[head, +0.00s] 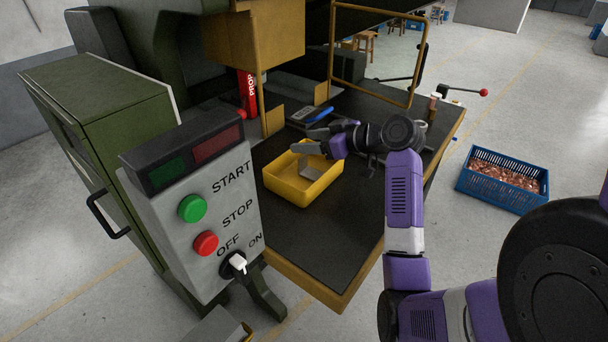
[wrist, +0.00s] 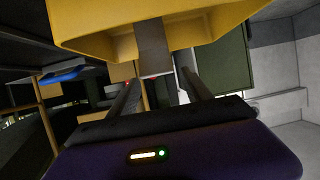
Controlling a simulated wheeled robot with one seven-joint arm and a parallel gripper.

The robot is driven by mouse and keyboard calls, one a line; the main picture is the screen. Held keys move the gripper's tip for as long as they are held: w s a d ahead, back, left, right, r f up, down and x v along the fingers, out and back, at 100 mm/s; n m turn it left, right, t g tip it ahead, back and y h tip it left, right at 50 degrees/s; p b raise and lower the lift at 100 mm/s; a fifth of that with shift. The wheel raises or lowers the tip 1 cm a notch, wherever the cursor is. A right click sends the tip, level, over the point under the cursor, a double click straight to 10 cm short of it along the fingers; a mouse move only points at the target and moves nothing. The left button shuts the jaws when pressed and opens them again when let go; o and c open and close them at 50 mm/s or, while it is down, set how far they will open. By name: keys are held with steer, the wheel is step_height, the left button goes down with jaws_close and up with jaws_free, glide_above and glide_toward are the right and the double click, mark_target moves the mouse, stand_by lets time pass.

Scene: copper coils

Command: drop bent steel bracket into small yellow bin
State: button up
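The small yellow bin (head: 293,190) stands on the dark bench top. My gripper (head: 300,147) is above the bin's back side, pointing left. In the wrist view, its two fingers (wrist: 157,88) are spread apart, with a gap between them. The grey steel bracket (head: 310,173) shows below the fingers, against the bin's inside in the head view. In the wrist view the bracket (wrist: 153,45) crosses in front of the yellow bin (wrist: 90,35), its near end between the fingertips. I see gaps beside it; I cannot tell whether it touches the bin.
A control box (head: 195,205) with green and red buttons stands left of the bin. A yellow-framed guard (head: 375,98) rises behind my gripper. A blue-handled tool (head: 312,115) lies behind the bin. A blue crate (head: 503,180) of copper coils is on the floor. The front bench is clear.

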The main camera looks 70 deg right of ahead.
steer(key=shift+o, duration=0.3)
steer(key=b+v, duration=0.1)
steer(key=v, duration=0.6)
steer(key=shift+s+r+b, duration=0.2)
steer(key=shift+s+b, duration=0.1)
steer(key=shift+s, duration=0.05)
